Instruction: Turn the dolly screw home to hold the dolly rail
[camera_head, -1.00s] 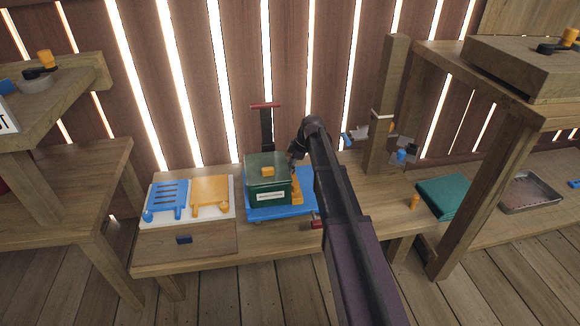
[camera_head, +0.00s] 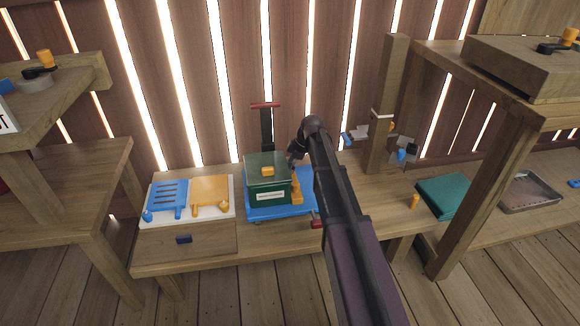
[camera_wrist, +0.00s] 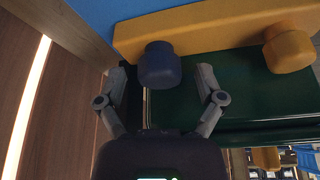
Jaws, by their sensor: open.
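The dolly rail (camera_wrist: 215,28) is a yellow bar, seen across the top of the wrist view. A dark blue round-headed screw (camera_wrist: 160,65), which looks like the dolly screw, stands at the rail. My gripper (camera_wrist: 162,76) is open, with one finger on each side of the screw head; I cannot tell whether they touch it. A yellow knob (camera_wrist: 289,50) stands further right at the rail. In the head view the rail (camera_head: 297,190) is beside the green bin (camera_head: 266,193) on the blue dolly (camera_head: 250,213). My wrist partly hides the rail there, and the screw cannot be made out.
The lidded green bin is close beside my fingers. The dolly's upright handle (camera_head: 265,106) has a red grip. A white board (camera_head: 208,212) with blue and yellow plates lies left. A wooden post (camera_head: 388,110), a teal folded cloth (camera_head: 445,196) and a metal tray (camera_head: 532,190) are to the right.

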